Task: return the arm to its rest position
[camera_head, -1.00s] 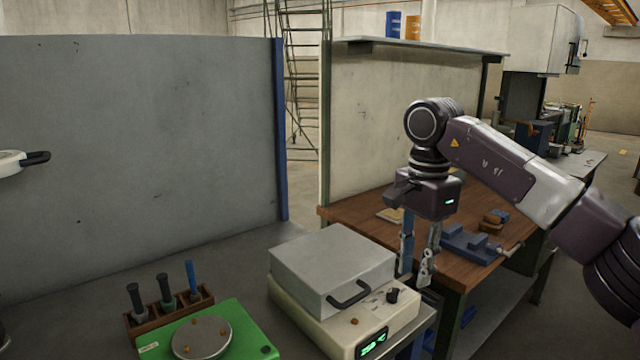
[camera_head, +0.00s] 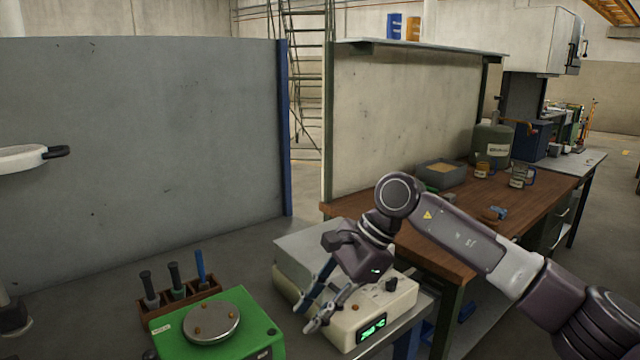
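My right arm comes in from the right, and its gripper (camera_head: 318,310) hangs tilted down to the left in front of the furnace. The two fingers are apart with nothing visible between them. The furnace is a cream box with a grey lid (camera_head: 300,240), a black knob and a lit green display (camera_head: 372,330). The gripper and wrist cover much of its lid and front. I cannot tell whether the fingers touch it. My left gripper is not in view.
A green hotplate-like device (camera_head: 250,318) with a round plate stands left of the furnace. Behind it, a wooden rack (camera_head: 185,297) holds three upright handled tools. A wooden workbench (camera_head: 465,215) with a grey bin (camera_head: 440,174) and mugs stands at right. A grey panel stands at the back left.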

